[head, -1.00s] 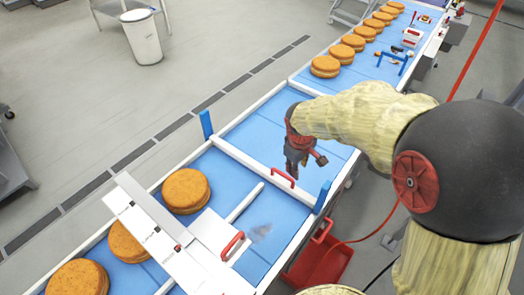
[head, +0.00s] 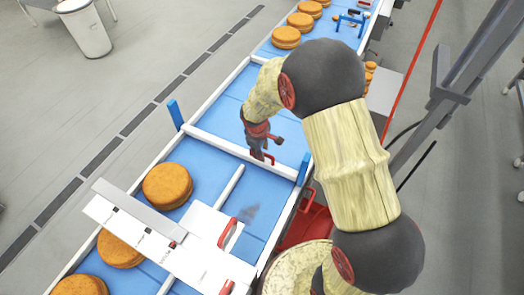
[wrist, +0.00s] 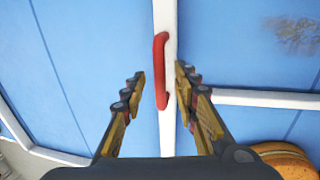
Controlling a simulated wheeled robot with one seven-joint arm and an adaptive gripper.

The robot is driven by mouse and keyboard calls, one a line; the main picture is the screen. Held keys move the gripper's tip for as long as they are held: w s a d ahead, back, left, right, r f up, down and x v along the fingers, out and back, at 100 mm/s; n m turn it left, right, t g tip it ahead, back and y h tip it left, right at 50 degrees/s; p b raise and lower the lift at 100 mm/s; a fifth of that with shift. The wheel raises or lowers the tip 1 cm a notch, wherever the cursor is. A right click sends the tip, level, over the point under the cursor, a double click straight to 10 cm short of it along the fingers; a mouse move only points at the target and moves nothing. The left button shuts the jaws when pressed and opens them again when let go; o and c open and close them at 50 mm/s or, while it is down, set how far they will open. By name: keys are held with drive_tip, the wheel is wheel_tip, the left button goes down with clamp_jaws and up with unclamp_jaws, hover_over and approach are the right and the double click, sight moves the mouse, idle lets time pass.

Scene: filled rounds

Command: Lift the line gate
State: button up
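The line gate (head: 215,143) is a white bar lying across the blue conveyor between two upright blue posts. In the wrist view the gate (wrist: 169,135) runs up and down the middle, with its red handle (wrist: 160,88) on it. My gripper (head: 260,157) is at the handle and partly hides it in the head view. In the wrist view my gripper (wrist: 160,72) is open, one finger on each side of the bar and handle. Gaps show between fingers and handle; I cannot tell the exact height.
Orange-brown filled rounds (head: 167,185) lie on the near belt, with more (head: 286,37) farther up. A white panel (head: 190,250) with red handles covers part of the near belt. Blue posts (head: 175,114) stand at the belt's sides. A red bin (head: 306,226) is at right.

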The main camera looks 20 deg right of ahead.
drive_tip(key=shift+c, duration=1.2)
clamp_jaws()
